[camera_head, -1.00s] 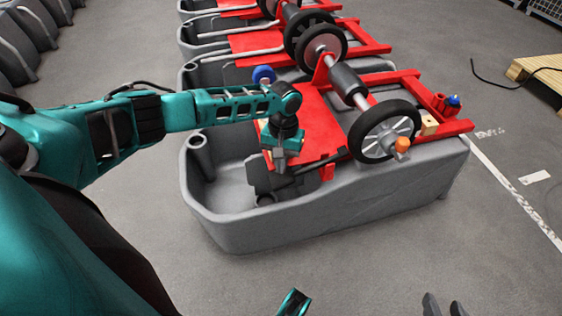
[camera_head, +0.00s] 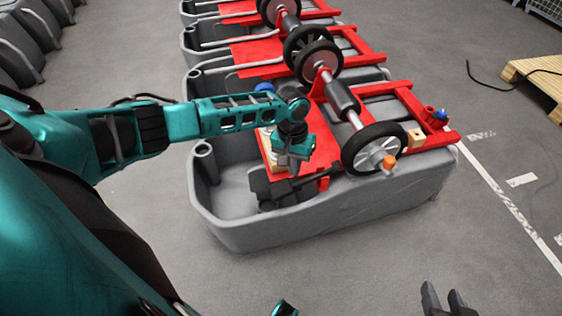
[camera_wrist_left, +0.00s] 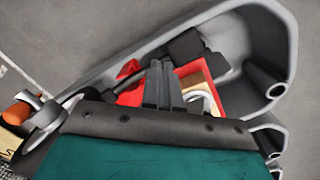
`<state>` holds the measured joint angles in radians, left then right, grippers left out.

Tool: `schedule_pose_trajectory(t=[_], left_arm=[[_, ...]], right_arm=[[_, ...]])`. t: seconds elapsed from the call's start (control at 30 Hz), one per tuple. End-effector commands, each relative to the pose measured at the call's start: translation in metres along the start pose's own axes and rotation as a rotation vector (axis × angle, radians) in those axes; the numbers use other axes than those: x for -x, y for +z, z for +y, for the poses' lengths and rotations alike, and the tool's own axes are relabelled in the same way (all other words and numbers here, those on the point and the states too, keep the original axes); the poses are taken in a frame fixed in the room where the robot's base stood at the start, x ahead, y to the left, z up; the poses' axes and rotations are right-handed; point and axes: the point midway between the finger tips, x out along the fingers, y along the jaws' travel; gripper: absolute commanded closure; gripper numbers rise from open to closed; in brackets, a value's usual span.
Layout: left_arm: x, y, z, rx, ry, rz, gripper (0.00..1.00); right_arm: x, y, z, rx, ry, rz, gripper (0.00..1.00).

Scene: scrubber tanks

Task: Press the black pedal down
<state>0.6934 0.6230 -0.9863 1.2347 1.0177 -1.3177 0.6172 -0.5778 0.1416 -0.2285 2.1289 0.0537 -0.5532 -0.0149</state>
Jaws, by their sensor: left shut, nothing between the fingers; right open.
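The black pedal (camera_head: 264,188) sits at the front of the red frame, over the open hollow of the nearest grey tank. It also shows in the left wrist view (camera_wrist_left: 186,46), beyond my fingers. My left gripper (camera_head: 291,168) is shut and empty, pointing down just above and to the right of the pedal's near part. In the left wrist view its fingers (camera_wrist_left: 160,78) are together over the red frame; whether they touch anything is unclear. My right gripper (camera_head: 447,299) is open and empty at the bottom right, over the floor.
The nearest grey tank (camera_head: 318,218) carries a red frame with a black wheel (camera_head: 373,148) and an orange knob (camera_head: 389,162). Similar tanks stand behind it. A wooden pallet (camera_head: 540,75) lies at the far right. The floor in front is clear.

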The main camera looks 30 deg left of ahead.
Motion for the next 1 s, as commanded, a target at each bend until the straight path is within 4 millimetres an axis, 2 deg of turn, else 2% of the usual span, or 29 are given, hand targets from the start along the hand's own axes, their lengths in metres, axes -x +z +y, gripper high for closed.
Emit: schedule_pose_trajectory(t=[0.03, 0.23, 0.47, 0.7, 1.0], left_arm=[[-0.003, 0.007, 0.010, -0.026, 0.020, 0.010, 1.00], [-0.016, 0.026, 0.043, -0.124, 0.094, 0.077, 1.00], [-0.022, 0.051, 0.081, -0.218, 0.186, 0.173, 1.00], [-0.018, 0.075, 0.112, -0.288, 0.272, 0.296, 1.00], [0.001, 0.102, 0.133, -0.333, 0.337, 0.468, 1.00]], right_arm=[[0.003, -0.005, 0.000, 0.000, 0.000, 0.000, 0.57], [0.009, -0.014, -0.001, 0.000, 0.000, 0.000, 0.57], [0.017, -0.026, -0.002, 0.000, 0.000, 0.000, 0.57], [0.026, -0.038, -0.002, 0.000, 0.000, 0.000, 0.57], [0.036, -0.054, -0.003, 0.000, 0.000, 0.000, 0.57]])
